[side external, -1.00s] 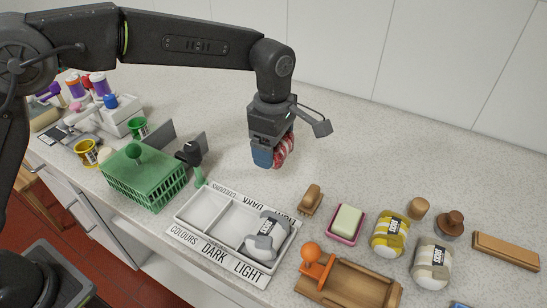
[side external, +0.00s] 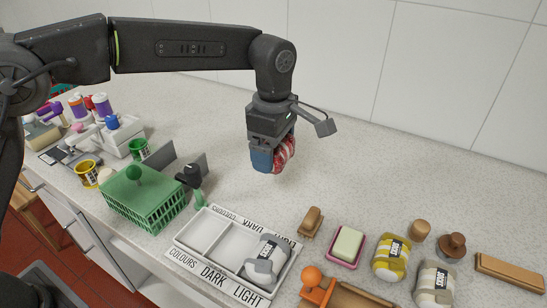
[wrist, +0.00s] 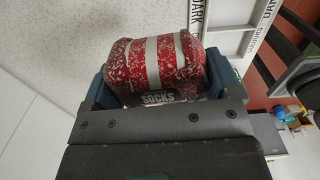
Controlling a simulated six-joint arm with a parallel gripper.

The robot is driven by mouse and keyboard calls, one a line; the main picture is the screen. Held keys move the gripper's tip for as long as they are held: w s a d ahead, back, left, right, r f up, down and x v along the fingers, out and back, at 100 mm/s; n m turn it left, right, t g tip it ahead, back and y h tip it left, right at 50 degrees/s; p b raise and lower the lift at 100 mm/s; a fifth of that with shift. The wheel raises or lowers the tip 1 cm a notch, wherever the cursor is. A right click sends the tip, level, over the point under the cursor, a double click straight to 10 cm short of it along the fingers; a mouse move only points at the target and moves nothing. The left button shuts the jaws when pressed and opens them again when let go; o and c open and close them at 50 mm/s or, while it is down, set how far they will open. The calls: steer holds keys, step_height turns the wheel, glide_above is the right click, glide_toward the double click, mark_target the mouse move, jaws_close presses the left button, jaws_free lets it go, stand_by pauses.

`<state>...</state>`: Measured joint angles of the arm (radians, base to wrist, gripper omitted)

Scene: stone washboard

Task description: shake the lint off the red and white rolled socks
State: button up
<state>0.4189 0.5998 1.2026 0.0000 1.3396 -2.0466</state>
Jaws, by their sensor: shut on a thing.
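The red and white rolled socks (side external: 284,153) are held in my gripper (side external: 272,160) above the worktop, behind the sorting tray. In the wrist view the socks (wrist: 155,62) fill the space between the blue fingers of my gripper (wrist: 153,88). They are red with white stripes, covered in pale lint flecks, and carry a dark band reading SOCKS. My gripper is shut on them. In the side external view the blue finger hides part of the roll.
A sorting tray (side external: 183,254) labelled COLOURS, DARK and LIGHT holds a grey sock roll (side external: 266,262). A green basket (side external: 145,203) stands left. Brushes, a soap dish (side external: 344,262), yellow socks (side external: 391,258) and pale socks (side external: 434,284) lie right. The worktop behind is clear.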

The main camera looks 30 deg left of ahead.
steer(key=shift+r, duration=1)
steer(key=shift+r, duration=5.5)
step_height(320, 180, down, 11)
steer(key=shift+f, duration=0.1)
steer(key=shift+s+a, duration=0.1)
